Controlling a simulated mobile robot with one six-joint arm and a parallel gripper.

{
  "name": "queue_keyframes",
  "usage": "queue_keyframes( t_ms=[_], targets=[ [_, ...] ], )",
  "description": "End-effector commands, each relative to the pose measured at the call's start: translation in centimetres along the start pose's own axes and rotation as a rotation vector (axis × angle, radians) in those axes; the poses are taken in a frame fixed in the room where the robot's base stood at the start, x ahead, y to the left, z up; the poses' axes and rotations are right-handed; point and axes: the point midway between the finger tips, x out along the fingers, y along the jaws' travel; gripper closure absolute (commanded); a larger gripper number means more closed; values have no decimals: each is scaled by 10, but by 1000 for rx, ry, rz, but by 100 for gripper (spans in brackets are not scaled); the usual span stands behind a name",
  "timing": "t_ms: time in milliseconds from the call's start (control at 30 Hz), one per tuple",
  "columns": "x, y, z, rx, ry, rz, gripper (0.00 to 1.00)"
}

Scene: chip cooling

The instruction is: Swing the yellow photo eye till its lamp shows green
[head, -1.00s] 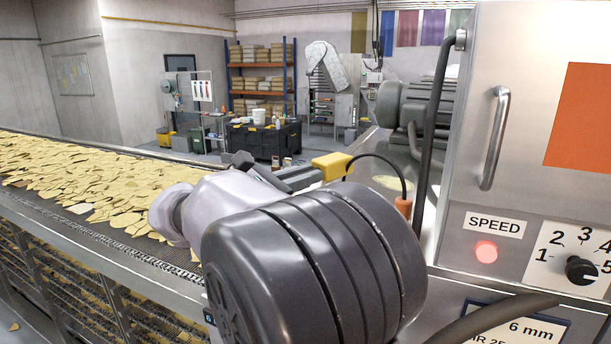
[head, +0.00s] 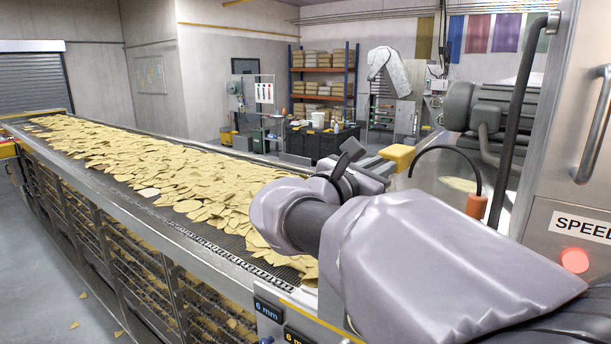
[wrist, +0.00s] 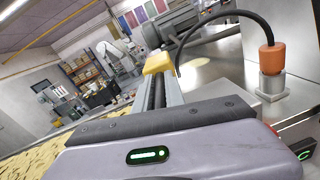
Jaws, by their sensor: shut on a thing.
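The yellow photo eye (head: 398,155) is a small block at the end of my gripper (head: 388,167), above the right side of the conveyor's far part. A black cable arches from near it to an orange fitting (head: 476,206). In the wrist view the yellow photo eye (wrist: 158,63) sits at the tips of my gripper (wrist: 155,78), whose fingers are shut on it. The fingers hide part of its body. No lamp on the photo eye is visible in either view, so its colour cannot be told.
A conveyor (head: 150,213) covered with chips runs along the left. A steel cabinet (head: 560,170) with a handle stands close on the right, with a red round light (head: 575,260) under its SPEED label. A grey motor (head: 500,107) stands behind the cable.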

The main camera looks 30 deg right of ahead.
Motion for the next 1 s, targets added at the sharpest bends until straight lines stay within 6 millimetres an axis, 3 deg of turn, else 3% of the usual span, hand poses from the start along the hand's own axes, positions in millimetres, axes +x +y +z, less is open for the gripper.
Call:
queue_keyframes(
  t_ms=[400, 967, 1000],
  targets=[
    [1, -8, -1, 0, 38, 187, 100],
    [1, -7, 1, -1, 45, 218, 100],
    [1, -7, 1, -1, 45, 218, 78]
  ],
)
